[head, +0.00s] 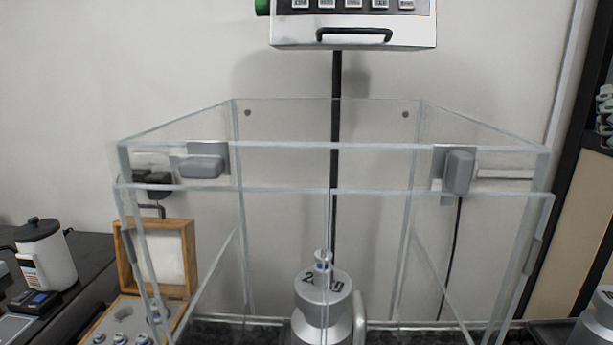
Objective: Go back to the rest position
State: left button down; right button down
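Neither of my grippers shows in the head view, and no part of my arms can be made out. A clear glass draft shield (330,190) stands straight ahead, with a grey handle block (203,166) at its upper left and another grey block (459,172) at its upper right. Inside or behind the glass stands a large silvery weight (322,298) with dark numerals on top and a small knob. Its lower part is cut off by the frame.
A wooden box (122,262) with several small weights stands at lower left. A white lidded pot (46,258) is further left on a dark counter. A white control box (352,32) hangs above. Another metal weight (597,322) is at lower right, near a dark shelf (585,140).

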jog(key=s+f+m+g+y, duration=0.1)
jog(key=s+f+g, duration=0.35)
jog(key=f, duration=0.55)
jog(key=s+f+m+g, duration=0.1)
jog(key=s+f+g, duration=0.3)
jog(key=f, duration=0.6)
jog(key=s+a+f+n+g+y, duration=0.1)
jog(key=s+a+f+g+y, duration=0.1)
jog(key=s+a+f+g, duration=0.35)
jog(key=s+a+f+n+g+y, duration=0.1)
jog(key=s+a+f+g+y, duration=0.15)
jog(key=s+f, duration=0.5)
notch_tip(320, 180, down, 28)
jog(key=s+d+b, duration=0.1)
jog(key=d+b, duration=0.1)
jog(key=b, duration=0.4)
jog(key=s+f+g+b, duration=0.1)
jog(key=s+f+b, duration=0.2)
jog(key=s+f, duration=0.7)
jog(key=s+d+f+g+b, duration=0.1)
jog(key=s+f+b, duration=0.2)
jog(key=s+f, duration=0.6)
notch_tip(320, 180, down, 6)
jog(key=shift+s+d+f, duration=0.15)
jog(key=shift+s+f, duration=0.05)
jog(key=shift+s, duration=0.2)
